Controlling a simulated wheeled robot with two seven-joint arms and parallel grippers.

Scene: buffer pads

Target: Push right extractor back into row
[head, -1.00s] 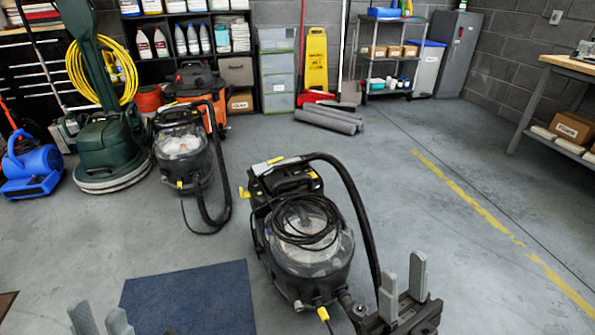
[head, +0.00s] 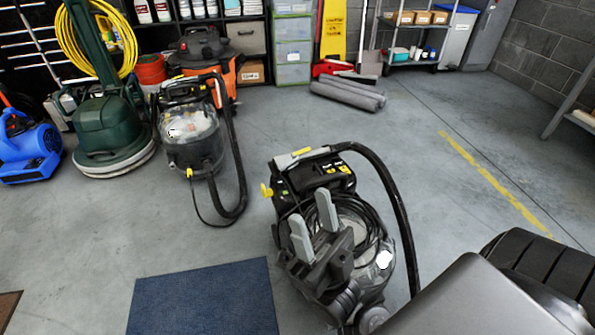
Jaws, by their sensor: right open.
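The right extractor (head: 385,262), black and grey with a clear tank, a coiled black cord and a black hose, stands alone on the floor in front of the row. My right gripper (head: 310,206) is open, with two grey fingers in front of and above the extractor's tank. It hides part of the tank and cord; I cannot tell whether it touches. The row at the back holds a similar extractor (head: 192,140), a green floor machine (head: 108,128) and a blue air mover (head: 28,152). My left gripper is out of view.
A blue mat (head: 205,300) lies left of the right extractor. An orange-and-black vacuum (head: 205,55) stands behind the left extractor. Grey rolls (head: 348,92) lie on the floor at the back. Floor between the right extractor and the rolls is clear.

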